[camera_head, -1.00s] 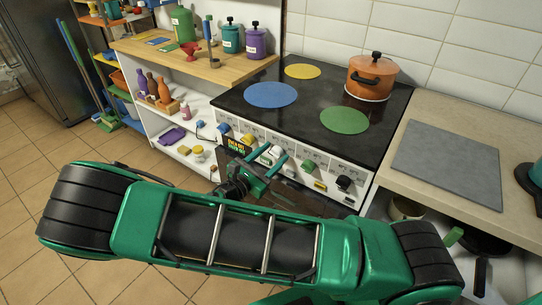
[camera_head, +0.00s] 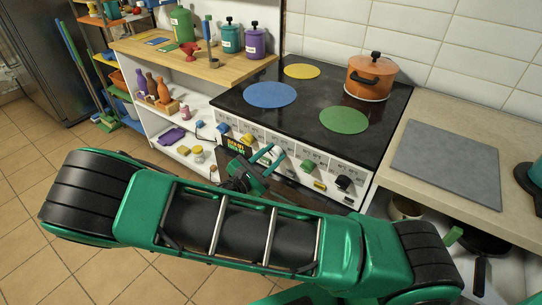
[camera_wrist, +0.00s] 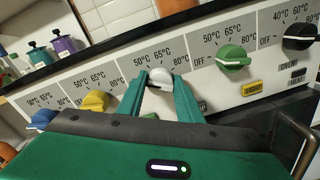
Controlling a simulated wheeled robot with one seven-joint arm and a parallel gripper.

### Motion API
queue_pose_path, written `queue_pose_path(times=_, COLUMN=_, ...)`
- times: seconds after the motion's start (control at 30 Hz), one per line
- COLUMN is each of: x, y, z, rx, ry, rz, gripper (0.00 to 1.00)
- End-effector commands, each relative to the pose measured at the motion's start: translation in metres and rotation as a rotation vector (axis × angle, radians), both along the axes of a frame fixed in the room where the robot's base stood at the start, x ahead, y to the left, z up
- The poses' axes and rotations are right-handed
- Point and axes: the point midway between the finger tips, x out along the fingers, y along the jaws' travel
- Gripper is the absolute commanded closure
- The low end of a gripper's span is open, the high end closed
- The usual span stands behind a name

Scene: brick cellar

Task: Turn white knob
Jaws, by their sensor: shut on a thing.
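The white knob (camera_wrist: 161,77) is on the stove's front panel in the wrist view, between a blue and yellow knob on its left and a green knob on its right. My gripper (camera_wrist: 160,88) has one green finger on each side of the white knob and is shut on it. In the head view my gripper (camera_head: 269,157) reaches the middle of the row of knobs, and the fingers and wrist hide much of the white knob there. The panel looks tilted in the wrist view.
Neighbouring knobs are close by: yellow (camera_wrist: 96,101), green (camera_wrist: 233,58) and black (camera_wrist: 299,36). An oven handle (camera_wrist: 302,140) is at the lower right. An orange pot (camera_head: 371,77) stands on the black stove top (camera_head: 310,98). A grey board (camera_head: 447,162) lies on the right counter.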

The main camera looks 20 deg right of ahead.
Motion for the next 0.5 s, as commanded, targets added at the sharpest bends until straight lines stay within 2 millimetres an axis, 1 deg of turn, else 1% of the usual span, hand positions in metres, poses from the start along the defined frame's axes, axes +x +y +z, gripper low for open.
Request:
queue_pose_path(times=0.3, x=0.0004, y=0.0011, z=0.0012, rx=0.168, ry=-0.232, rz=0.004, gripper=0.9)
queue_pose_path(times=0.5, x=0.0001, y=0.0008, z=0.0007, rx=0.252, ry=-0.349, rz=0.005, gripper=0.9)
